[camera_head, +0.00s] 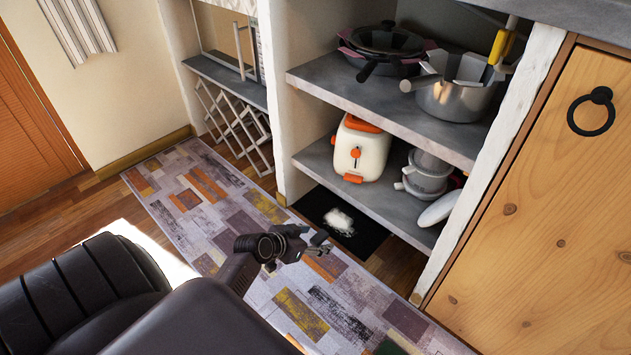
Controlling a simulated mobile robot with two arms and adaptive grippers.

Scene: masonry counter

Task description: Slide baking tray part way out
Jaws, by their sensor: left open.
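A flat black sheet, which looks like the baking tray (316,203), lies low in the cabinet under the bottom shelf, with a whitish patch on it. Its far part is hidden by the shelf. My left gripper (320,244) is open and empty, just in front of the tray's near edge. I cannot tell whether its fingertips touch the tray. My right gripper is not in view.
The bottom shelf (318,160) holds a cream toaster (358,150) and grey cups (428,172). The upper shelf (330,80) holds pans and a pot (455,98). A wooden door (545,200) stands right. A patchwork rug (215,200) covers open floor.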

